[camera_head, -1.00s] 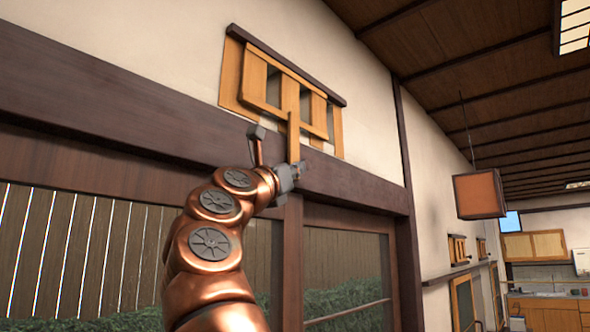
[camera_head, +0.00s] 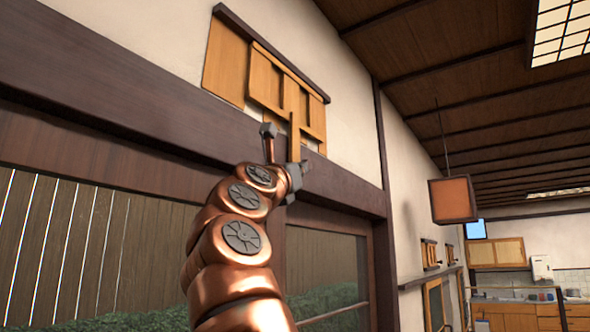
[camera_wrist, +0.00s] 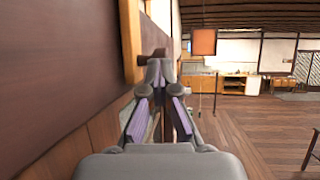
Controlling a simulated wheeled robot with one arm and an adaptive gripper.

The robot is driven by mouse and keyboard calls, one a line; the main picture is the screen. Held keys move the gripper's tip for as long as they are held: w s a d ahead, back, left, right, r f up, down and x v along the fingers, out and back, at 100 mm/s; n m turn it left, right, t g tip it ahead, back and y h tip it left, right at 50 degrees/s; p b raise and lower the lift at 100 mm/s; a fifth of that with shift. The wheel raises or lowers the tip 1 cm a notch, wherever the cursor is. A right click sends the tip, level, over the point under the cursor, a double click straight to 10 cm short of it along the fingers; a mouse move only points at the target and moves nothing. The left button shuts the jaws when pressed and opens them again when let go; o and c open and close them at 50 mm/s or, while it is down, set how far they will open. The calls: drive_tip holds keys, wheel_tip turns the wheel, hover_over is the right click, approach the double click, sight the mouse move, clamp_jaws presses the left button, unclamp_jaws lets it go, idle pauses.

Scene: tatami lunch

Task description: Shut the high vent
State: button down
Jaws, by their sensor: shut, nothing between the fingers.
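The high vent (camera_head: 224,62) is a wooden slatted panel high on the wall, under a dark top rail. Its sliding frame (camera_head: 263,78) sits toward the right, baring a wide strip of the backing at left. A wooden handle bar (camera_head: 295,136) hangs down from the frame. My gripper (camera_head: 303,172) is shut and empty at the bar's lower end. In the wrist view, the closed fingertips (camera_wrist: 157,66) are just right of the wooden bar (camera_wrist: 131,42); contact is unclear.
A dark beam (camera_head: 110,125) runs along the wall below the vent, above glazed doors. An orange lantern (camera_head: 453,200) hangs at the right. A kitchen area (camera_head: 515,290) lies far back. The wooden floor (camera_wrist: 245,135) at the right of the wrist view is open.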

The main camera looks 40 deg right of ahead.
drive_tip(key=shift+s, duration=0.1)
drive_tip(key=b+v, duration=0.8)
drive_tip(key=v, duration=0.6)
